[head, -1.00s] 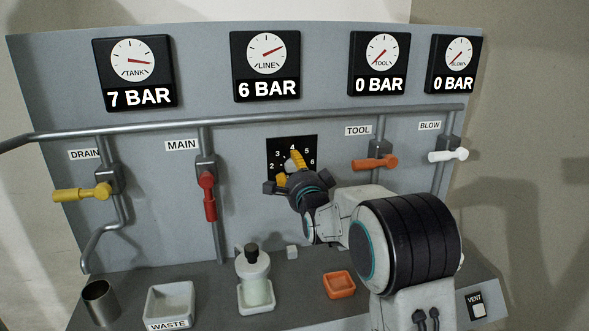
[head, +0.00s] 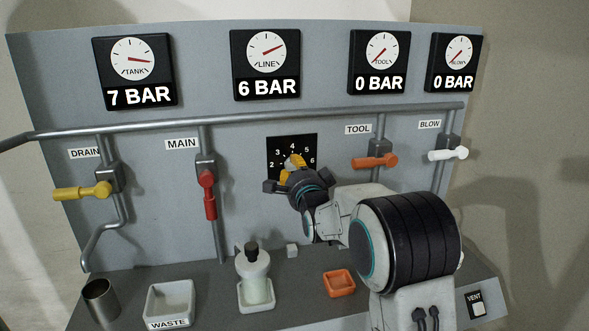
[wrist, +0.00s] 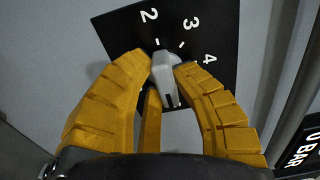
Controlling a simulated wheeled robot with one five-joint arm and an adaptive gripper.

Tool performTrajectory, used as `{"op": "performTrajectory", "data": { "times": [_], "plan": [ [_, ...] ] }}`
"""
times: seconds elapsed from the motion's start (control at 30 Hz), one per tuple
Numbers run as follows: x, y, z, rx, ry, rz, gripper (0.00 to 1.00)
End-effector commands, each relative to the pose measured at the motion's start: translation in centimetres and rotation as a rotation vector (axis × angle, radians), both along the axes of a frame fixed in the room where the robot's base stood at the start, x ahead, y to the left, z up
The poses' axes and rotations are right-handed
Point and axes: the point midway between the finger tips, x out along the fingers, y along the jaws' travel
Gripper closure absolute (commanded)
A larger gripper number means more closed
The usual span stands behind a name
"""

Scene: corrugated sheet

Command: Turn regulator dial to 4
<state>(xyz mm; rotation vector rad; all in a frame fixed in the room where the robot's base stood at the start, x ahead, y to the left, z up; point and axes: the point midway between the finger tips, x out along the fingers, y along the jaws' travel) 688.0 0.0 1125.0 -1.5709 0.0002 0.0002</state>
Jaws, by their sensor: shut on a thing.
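The regulator dial is a grey knob (wrist: 167,80) on a black plate (head: 276,146) in the middle of the panel. The white numbers 2 to 6 show around it in the head view. My gripper (head: 293,164) has its yellow fingers shut on the knob, and they hide much of it. In the wrist view the numbers 2, 3 and 4 show beyond the fingers. The knob has a dark mark on its near end, but I cannot tell for sure which number it is set to. The LINE gauge (head: 266,65) reads 6 BAR.
Below are a pump bottle (head: 254,275), an orange tray (head: 339,284) and a WASTE tray (head: 171,303).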

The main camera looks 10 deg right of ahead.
Motion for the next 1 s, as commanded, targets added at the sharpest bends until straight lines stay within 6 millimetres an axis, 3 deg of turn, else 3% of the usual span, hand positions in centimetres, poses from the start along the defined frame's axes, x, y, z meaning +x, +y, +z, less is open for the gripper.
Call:
{"op": "performTrajectory", "data": {
  "times": [0.37, 1.0],
  "plan": [
    [0.01, -0.05, -0.36, -0.111, -0.005, -0.001, 1.0],
    [0.0, -0.25, -0.69, -0.624, -0.007, -0.006, 1.0]
  ]
}}
